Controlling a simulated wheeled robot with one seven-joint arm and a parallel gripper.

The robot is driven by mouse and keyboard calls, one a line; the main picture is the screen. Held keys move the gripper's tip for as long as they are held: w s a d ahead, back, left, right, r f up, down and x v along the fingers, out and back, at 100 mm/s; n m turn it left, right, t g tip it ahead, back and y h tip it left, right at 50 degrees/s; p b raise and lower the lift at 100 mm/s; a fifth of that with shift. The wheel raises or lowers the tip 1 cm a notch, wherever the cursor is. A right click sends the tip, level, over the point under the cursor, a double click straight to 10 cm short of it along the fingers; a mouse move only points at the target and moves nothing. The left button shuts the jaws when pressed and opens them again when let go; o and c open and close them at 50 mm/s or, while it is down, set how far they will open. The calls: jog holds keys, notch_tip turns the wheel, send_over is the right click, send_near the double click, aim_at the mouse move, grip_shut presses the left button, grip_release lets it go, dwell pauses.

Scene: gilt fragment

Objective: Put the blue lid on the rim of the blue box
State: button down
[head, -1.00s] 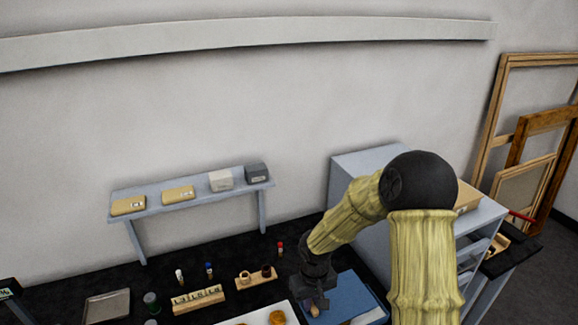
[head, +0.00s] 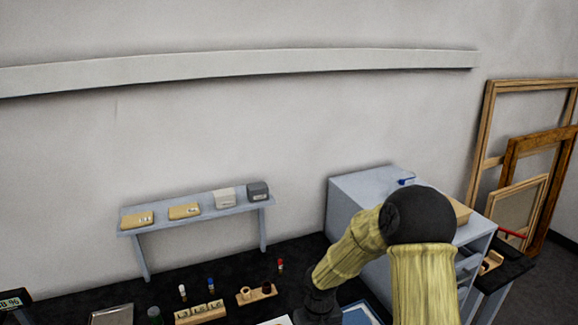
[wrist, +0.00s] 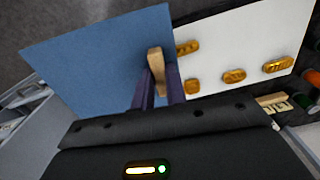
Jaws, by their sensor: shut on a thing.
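The blue lid (wrist: 90,60) is a flat blue panel with a wooden knob (wrist: 155,60). In the wrist view my gripper (wrist: 160,80) is shut on this knob, with the lid spread out beyond the fingers. In the head view only part of a blue panel (head: 358,314) shows at the bottom edge, beside my wrist, and my fingertips are out of frame. I cannot make out the blue box in either view, nor tell whether the lid touches anything beneath it.
A white board (wrist: 222,52) with several gold pieces lies close to the lid's right side. On the black bench are small bottles, a wooden holder (head: 257,293) and a block row (head: 201,312). A grey cabinet (head: 350,195) stands right, a small shelf (head: 195,215) behind.

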jog(key=d+f+m+b, duration=0.1)
jog(key=d+f+m, duration=0.7)
jog(key=f+m, duration=0.1)
jog(key=w+n, duration=0.3)
jog(key=w, duration=0.1)
jog(key=w+r+n, duration=0.1)
jog(key=w+n, duration=0.1)
jog(key=shift+w+d+n, duration=0.2)
jog(key=shift+w+n, duration=0.1)
dwell(0.4)
